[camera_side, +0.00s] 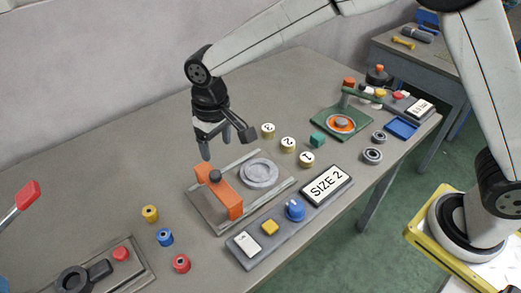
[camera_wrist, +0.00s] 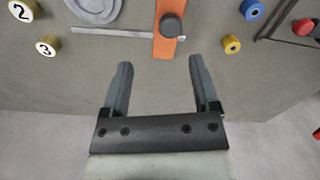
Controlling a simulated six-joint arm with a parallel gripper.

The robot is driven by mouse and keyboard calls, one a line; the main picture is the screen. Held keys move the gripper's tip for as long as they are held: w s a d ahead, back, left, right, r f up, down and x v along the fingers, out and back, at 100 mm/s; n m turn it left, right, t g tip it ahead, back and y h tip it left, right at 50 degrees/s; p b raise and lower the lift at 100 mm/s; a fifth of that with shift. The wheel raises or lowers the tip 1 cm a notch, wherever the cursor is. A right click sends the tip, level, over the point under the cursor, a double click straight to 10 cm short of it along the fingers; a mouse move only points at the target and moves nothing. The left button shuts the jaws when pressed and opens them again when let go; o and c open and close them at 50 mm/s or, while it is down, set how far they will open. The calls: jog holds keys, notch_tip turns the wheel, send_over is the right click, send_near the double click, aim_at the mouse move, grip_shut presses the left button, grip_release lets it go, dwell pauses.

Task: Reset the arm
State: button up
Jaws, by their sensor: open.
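My gripper (camera_side: 207,143) hangs from the arm above the table, over the back edge of the grey fixture plate (camera_side: 210,215). In the wrist view my gripper (camera_wrist: 157,75) shows two dark fingers spread well apart, with only bare table between them. It is open and empty. The orange bar (camera_side: 222,195) with a dark knob (camera_side: 215,176) lies across the plate, and in the wrist view the orange bar (camera_wrist: 164,45) is just beyond the fingertips. A round grey disc (camera_side: 260,173) sits on the plate beside the bar.
A panel reading SIZE 2 (camera_side: 326,185) has a blue knob (camera_side: 295,209) and a yellow button (camera_side: 270,227). Several numbered brass pieces (camera_side: 288,144) stand behind it. A green fixture (camera_side: 341,124) is at the right. The table's back left is clear.

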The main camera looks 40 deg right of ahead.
jog(key=s+d+f+m+t, duration=0.1)
jog(key=s+d, duration=0.7)
jog(key=d, duration=0.3)
jog(key=s+d+f+m+t, duration=0.1)
jog(key=s+d, duration=0.6)
jog(key=d, duration=0.5)
jog(key=shift+s+d+m, duration=0.3)
jog(key=shift+s+m, duration=0.1)
